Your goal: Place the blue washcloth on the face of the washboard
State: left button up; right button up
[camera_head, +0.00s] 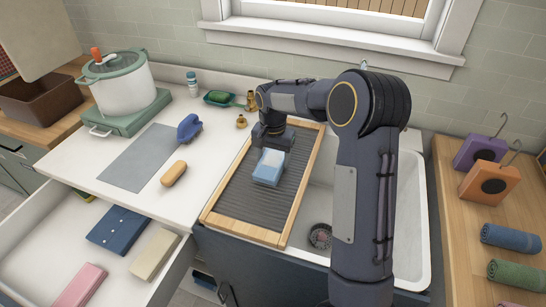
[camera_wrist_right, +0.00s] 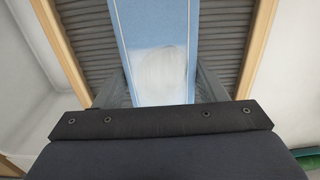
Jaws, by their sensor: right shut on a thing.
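The blue washcloth (camera_head: 268,168) is a folded light blue cloth with a white patch on it. It is over the upper middle of the ribbed grey face of the washboard (camera_head: 233,196), which has a wooden frame and lies across the sink. My right gripper (camera_head: 272,148) is shut on the washcloth, pointing down at the board. In the right wrist view the washcloth (camera_wrist_right: 155,30) lies between the two fingers, with the ribs of the washboard (camera_wrist_right: 87,35) behind it. I cannot tell whether the cloth touches the ribs. My left gripper is not in view.
The white sink basin (camera_head: 407,210) is open right of the board. A yellow soap bar (camera_head: 174,173), a blue brush (camera_head: 189,128) and a grey mat (camera_head: 138,157) lie on the left counter. An open drawer (camera_head: 40,262) holds folded cloths. Rolled towels (camera_head: 510,238) lie at right.

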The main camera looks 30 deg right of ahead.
aim_at(273, 158)
jog(key=shift+f, duration=0.2)
jog(key=o, duration=1)
jog(key=shift+r, duration=0.1)
notch_tip(273, 158, up, 11)
jog(key=s+a+r+n+t+y, duration=0.2)
jog(key=s+r+n, duration=0.15)
jog(key=s, duration=0.55)
jog(key=s+a+f+n+t, duration=0.1)
jog(key=s+a, duration=0.2)
jog(key=s, duration=0.3)
jog(key=s+a+f+n+t+y, duration=0.1)
jog(key=s+a+f+n, duration=0.1)
jog(key=s, duration=0.5)
jog(key=s+a+f+n+t, duration=0.1)
jog(key=s+a+f+n, duration=0.1)
jog(key=s+a, duration=0.2)
jog(key=s, duration=0.3)
jog(key=shift+a+f+t+y, duration=0.2)
jog(key=shift+a+t+y, duration=0.1)
jog(key=shift+y, duration=0.1)
